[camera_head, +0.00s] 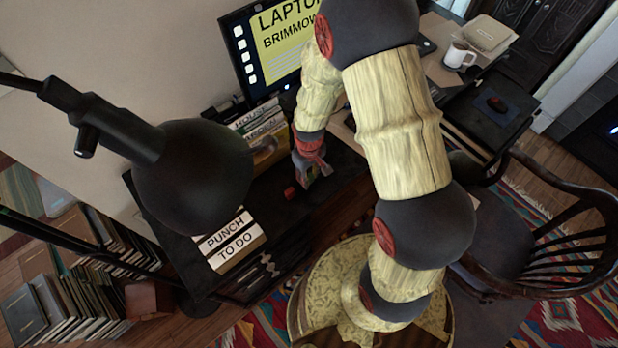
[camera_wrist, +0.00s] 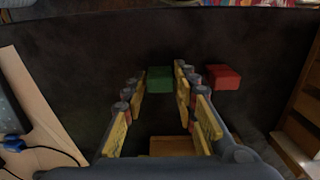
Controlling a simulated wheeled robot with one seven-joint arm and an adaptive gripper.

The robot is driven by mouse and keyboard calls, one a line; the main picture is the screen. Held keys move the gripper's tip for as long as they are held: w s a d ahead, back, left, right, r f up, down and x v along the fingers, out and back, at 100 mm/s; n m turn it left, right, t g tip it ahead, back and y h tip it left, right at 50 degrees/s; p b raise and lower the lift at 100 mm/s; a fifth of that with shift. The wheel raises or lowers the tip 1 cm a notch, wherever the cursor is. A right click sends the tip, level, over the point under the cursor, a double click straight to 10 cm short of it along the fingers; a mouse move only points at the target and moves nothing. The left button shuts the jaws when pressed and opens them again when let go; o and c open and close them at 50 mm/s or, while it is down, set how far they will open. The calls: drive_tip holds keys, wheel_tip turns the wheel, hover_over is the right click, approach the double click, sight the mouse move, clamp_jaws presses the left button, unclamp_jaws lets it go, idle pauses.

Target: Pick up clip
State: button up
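I cannot clearly make out a clip. In the wrist view, a small green block (camera_wrist: 160,79) lies on the dark desk top, seen between my gripper's fingertips with gaps on both sides. A small red block (camera_wrist: 223,77) lies to its right, outside the fingers; a red piece also shows in the head view (camera_head: 289,192). A tan, flat-edged piece (camera_wrist: 172,146) shows lower between the fingers; I cannot tell what it is. My gripper (camera_wrist: 160,88) is open and empty, pointing down at the desk; in the head view it shows low over the desk (camera_head: 314,172).
A black lamp (camera_head: 190,175) hangs at left, above books marked "PUNCH" and "TO DO" (camera_head: 228,240). A white mug (camera_head: 459,55) stands at the right, beyond a wooden chair (camera_head: 570,230).

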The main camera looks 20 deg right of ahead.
drive_tip(key=c, duration=0.3)
drive_tip(key=shift+r, duration=0.1)
drive_tip(key=shift+c, duration=0.2)
